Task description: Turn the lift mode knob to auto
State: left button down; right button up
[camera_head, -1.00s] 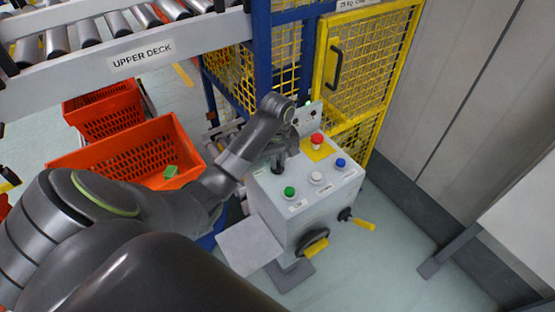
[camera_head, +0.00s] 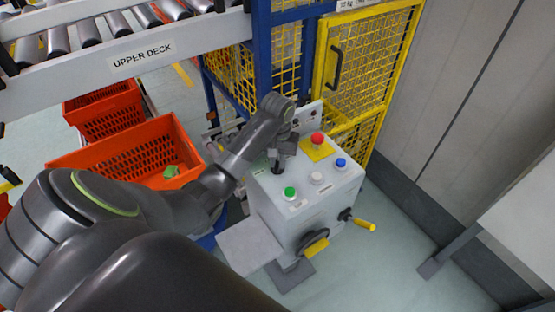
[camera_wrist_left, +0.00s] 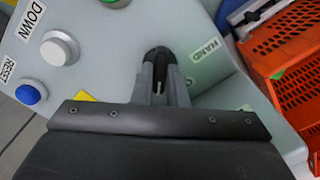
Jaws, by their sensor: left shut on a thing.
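The lift mode knob (camera_wrist_left: 160,54) is a small black knob on the sloped top of a light grey control box (camera_head: 335,190). A HAND label (camera_wrist_left: 207,50) is beside it in the left wrist view. My left gripper (camera_head: 279,163) reaches down to the knob at the box's left back corner. In the left wrist view its two grey fingers (camera_wrist_left: 161,78) are shut on the knob, one on each side. The fingers hide part of the knob, and I cannot read its pointer. No AUTO label shows. My right gripper is not in view.
The box also has a red button (camera_head: 317,139) on a yellow plate, a green button (camera_head: 290,192), a white button (camera_head: 316,178) and a blue button (camera_head: 341,163). A yellow-handled crank (camera_head: 362,223) sticks out in front. Orange totes (camera_head: 130,155) stand left; a yellow mesh gate (camera_head: 375,70) stands behind.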

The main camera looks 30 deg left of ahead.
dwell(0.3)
pick_arm(q)
jog(key=c, duration=1.4)
grip_release()
jog(key=shift+c, duration=0.2)
